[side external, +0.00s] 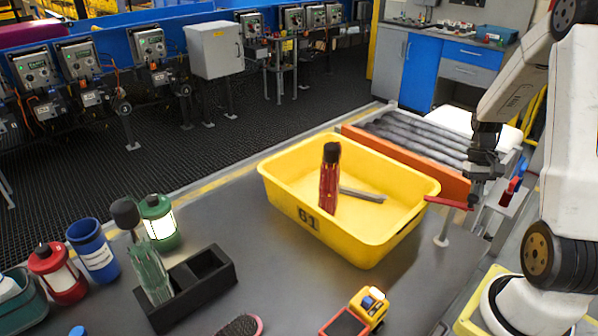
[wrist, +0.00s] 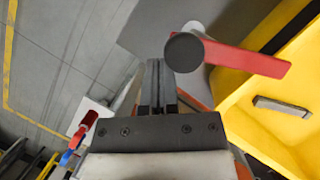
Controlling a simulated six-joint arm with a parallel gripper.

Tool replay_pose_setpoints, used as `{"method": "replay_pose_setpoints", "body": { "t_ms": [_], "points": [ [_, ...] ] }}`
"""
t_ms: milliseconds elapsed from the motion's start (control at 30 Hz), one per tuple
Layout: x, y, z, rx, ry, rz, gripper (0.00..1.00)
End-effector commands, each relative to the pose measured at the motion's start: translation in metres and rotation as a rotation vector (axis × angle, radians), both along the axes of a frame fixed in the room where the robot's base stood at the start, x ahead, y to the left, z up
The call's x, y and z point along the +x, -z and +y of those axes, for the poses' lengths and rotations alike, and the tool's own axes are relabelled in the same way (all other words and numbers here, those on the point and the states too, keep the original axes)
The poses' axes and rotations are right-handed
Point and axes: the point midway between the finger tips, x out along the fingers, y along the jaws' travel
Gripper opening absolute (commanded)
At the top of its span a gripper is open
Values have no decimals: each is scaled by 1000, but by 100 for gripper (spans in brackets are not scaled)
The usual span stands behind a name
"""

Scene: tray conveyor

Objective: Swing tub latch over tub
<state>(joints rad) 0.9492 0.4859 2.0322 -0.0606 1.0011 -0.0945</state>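The yellow tub (side external: 410,226), marked 61, sits on the dark table; its rim and inside show at right in the wrist view (wrist: 262,133). The latch (side external: 445,202) is a red bar on a short post beside the tub's right corner. In the wrist view the red bar (wrist: 250,62) runs right from a dark round knob (wrist: 184,52), and its far end overlaps the tub's rim. My gripper (side external: 474,196) is just right of the latch. Its fingers (wrist: 160,75) look closed together beside the knob, with nothing seen between them; contact is unclear.
A red bundle with a black top (side external: 329,185) and a grey bar (side external: 362,195) are in the tub. A roller conveyor (side external: 420,140) lies behind. Lanterns, a blue cup (side external: 92,250), a black holder (side external: 205,285) and a toy truck (side external: 368,308) stand on the table.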

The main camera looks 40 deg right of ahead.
Motion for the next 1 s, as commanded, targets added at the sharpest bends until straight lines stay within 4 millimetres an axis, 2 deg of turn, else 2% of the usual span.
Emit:
{"method": "replay_pose_setpoints", "body": {
  "t_ms": [400,1000],
  "points": [
    [-13,0,12,1,-2,-1,0],
    [-16,0,16,1,-2,-1,0]
  ]
}}
